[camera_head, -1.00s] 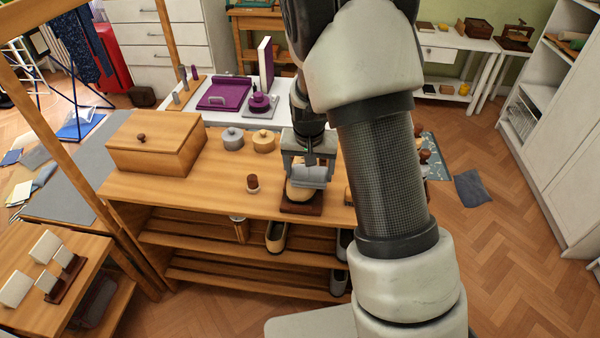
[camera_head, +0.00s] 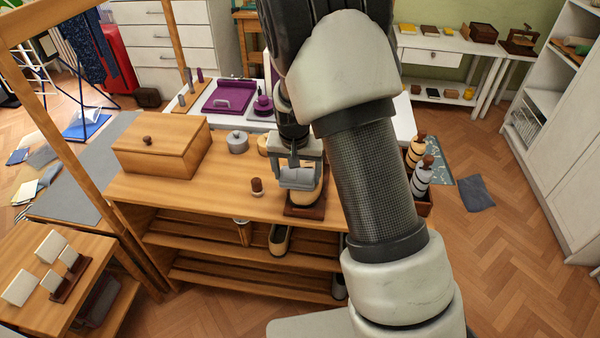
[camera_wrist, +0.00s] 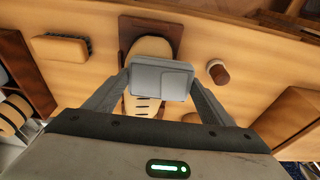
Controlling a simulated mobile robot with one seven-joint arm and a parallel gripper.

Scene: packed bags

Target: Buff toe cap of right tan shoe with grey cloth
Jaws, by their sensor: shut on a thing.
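My gripper (camera_head: 298,172) is shut on the grey cloth (camera_head: 297,179), a folded pad. In the wrist view the cloth (camera_wrist: 160,80) sits between the fingers. A tan shoe (camera_head: 316,193) stands on a dark brown block (camera_head: 305,211) on the wooden bench. The cloth is over the shoe in both views and hides part of it; I cannot tell whether it touches. In the wrist view the shoe's rounded end (camera_wrist: 150,47) shows above the cloth and its laced part (camera_wrist: 141,106) below.
A dark-capped jar (camera_head: 257,187) stands left of the shoe on the bench (camera_head: 190,195). A wooden box (camera_head: 160,148) and a grey pot (camera_head: 237,142) are farther left. In the wrist view a brush (camera_wrist: 60,47) lies beside the shoe. Bottles (camera_head: 421,176) stand in a crate to the right.

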